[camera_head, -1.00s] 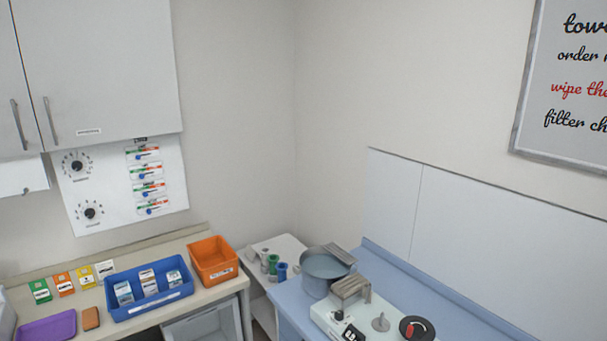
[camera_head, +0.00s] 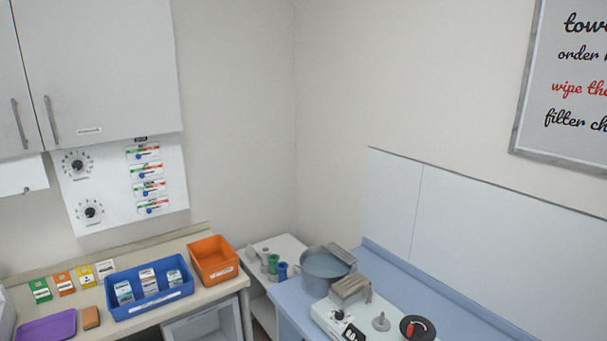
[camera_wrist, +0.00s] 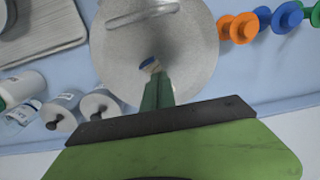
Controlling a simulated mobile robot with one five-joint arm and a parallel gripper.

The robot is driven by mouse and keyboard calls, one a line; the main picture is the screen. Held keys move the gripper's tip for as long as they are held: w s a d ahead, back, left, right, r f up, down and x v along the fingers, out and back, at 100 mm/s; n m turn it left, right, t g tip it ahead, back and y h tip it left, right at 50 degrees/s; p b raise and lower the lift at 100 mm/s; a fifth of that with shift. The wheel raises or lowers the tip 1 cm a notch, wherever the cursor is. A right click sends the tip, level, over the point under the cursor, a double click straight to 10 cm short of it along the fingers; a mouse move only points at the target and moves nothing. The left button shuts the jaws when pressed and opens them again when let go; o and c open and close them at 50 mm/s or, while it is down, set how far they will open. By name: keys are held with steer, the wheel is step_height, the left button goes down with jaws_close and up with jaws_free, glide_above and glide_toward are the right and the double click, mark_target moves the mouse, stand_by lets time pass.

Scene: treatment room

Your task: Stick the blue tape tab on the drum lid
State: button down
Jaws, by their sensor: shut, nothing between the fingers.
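The drum lid (camera_wrist: 190,62) is a round grey metal disc with a bar handle at its top, filling the upper middle of the wrist view. A small blue tab (camera_wrist: 149,64) with a pale edge shows against the lid, right at the tip of my gripper (camera_wrist: 153,80). My green gripper is shut and its tip points at the lid. I cannot tell whether the tip touches the tab, or whether the tab lies flat on the lid. In the head view I cannot make out my gripper or the tab.
Orange, blue and green spools (camera_wrist: 243,27) are right of the lid; white rolls (camera_wrist: 62,110) and a metal tray (camera_wrist: 55,30) are left. The head view shows a grey pot (camera_head: 322,270), a white device (camera_head: 330,318), a blue bin (camera_head: 150,305) and an orange bin (camera_head: 213,262).

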step_height(320, 180, up, 7)
steer(key=p, duration=0.6)
steer(key=shift+p, duration=0.4)
